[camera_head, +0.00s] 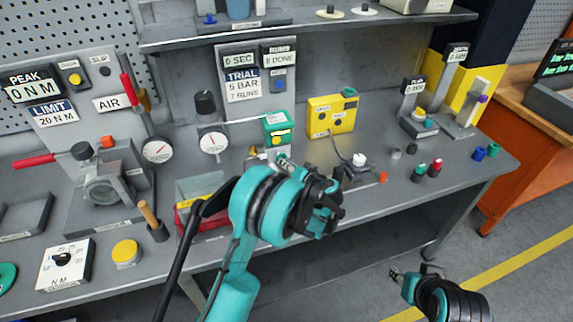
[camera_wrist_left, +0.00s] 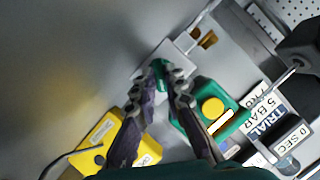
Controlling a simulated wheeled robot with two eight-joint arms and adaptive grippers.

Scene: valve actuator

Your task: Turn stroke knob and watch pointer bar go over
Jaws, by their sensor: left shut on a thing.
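My left gripper (camera_wrist_left: 166,82) is shut on a small green knob (camera_wrist_left: 159,70) on a pale plate (camera_wrist_left: 180,48). Its fingers cover part of the knob. Beside it is a green box (camera_wrist_left: 190,126) with a round yellow face (camera_wrist_left: 212,105) and a white bar (camera_wrist_left: 220,122); I cannot tell for sure which part is the pointer bar. The green box (camera_head: 277,120) stands on the bench in the head view, where my left wrist largely hides the grasp. My right gripper (camera_head: 397,273) is low at the right, away from the bench; its jaws are too small to read.
A yellow box (camera_head: 330,116) with a cable stands right of the green box. A dial gauge (camera_head: 213,141) and a red tray (camera_head: 186,216) are to the left. A TRIAL sign (camera_head: 242,86) is behind. Small coloured parts sit on the right of the bench.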

